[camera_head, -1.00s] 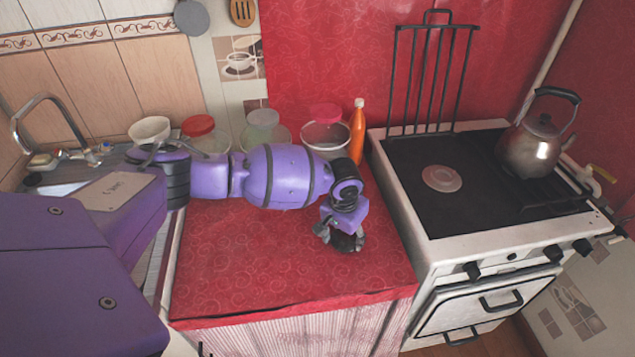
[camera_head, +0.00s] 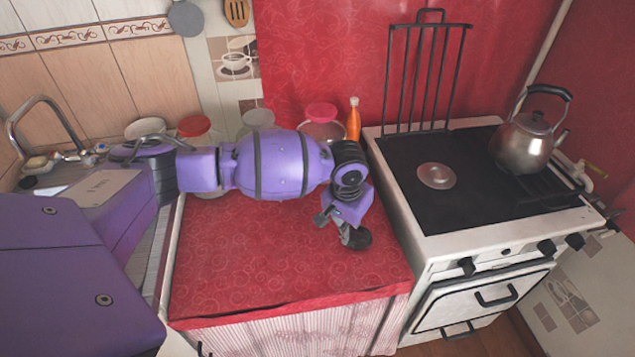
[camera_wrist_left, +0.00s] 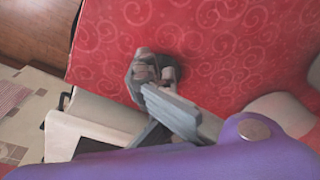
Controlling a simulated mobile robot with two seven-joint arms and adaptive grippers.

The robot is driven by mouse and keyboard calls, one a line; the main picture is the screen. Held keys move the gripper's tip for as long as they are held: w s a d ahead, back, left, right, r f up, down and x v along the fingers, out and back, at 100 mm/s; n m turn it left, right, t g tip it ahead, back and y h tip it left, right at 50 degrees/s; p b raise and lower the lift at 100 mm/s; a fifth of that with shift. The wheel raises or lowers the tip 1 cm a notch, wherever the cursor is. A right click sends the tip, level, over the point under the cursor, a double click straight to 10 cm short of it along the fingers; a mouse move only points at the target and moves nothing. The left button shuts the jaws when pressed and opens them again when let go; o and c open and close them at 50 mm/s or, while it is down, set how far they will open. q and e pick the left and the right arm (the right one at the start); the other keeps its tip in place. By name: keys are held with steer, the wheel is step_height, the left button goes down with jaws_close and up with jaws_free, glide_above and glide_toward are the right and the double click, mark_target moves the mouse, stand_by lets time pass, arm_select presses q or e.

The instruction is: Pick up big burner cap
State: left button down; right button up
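My left gripper (camera_head: 346,232) is over the right part of the red counter, its fingers pointing down. The fingers are closed on a dark round disc, which I take for the big burner cap (camera_head: 358,239). The cap is tilted, at the fingertips, and looks to be just off the cloth; the exact gap is hard to tell. In the left wrist view the fingers (camera_wrist_left: 152,72) meet around the dark cap (camera_wrist_left: 174,72), which they partly hide. My right gripper is in neither view.
The white stove (camera_head: 430,240) stands right of the counter, with a grey round burner (camera_head: 436,176) and a metal kettle (camera_head: 527,140) on top. Several lidded jars and an orange bottle (camera_head: 354,120) line the counter's back. The counter's front is clear.

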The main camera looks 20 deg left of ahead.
arm_select(q)
steer(key=s+d+r, duration=0.7)
steer(key=s+d, duration=0.1)
steer(key=shift+p, duration=0.45)
steer(key=c, duration=0.5)
jaws_free()
steer(key=shift+a, duration=0.1)
